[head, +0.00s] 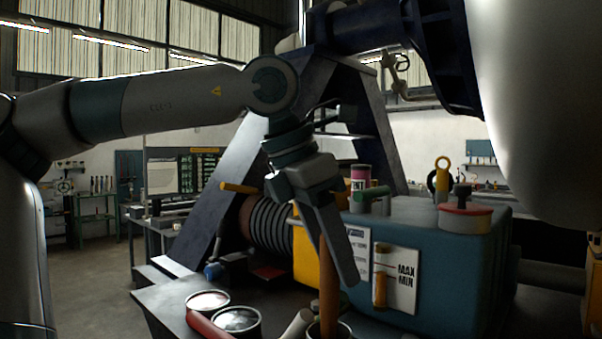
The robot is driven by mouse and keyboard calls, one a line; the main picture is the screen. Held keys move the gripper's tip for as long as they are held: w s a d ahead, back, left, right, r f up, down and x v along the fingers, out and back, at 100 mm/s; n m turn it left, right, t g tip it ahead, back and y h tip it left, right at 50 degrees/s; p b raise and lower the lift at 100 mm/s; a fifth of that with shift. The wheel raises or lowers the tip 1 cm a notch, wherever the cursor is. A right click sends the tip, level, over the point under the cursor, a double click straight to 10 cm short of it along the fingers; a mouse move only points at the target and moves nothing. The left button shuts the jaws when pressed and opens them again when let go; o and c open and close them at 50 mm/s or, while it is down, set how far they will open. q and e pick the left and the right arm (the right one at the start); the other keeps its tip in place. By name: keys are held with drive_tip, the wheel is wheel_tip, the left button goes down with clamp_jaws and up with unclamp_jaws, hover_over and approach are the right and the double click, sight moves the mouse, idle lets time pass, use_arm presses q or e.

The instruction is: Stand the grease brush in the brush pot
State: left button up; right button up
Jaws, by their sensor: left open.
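A brown wooden handle, which looks like the grease brush (328,292), stands nearly upright at the bottom centre of the head view. Its lower end goes into a round pot (343,331), which looks like the brush pot and is cut by the frame's bottom edge. The bristles are hidden. My left gripper (338,262) hangs down from the upper left with its jaws open. One long finger shows clearly beside the upper handle; the other is mostly hidden. I cannot tell whether the finger touches the handle. My right gripper is out of view.
Two open tins (237,319) and a red handle (203,325) sit left of the pot, with a pale cylinder (297,325) close beside it. A dark sloping frame (222,200) rises behind my arm.

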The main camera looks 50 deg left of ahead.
use_arm(q)
drive_tip(key=v, duration=1.4)
drive_tip(key=shift+r+b, duration=0.2)
drive_tip(key=shift+b, duration=0.25)
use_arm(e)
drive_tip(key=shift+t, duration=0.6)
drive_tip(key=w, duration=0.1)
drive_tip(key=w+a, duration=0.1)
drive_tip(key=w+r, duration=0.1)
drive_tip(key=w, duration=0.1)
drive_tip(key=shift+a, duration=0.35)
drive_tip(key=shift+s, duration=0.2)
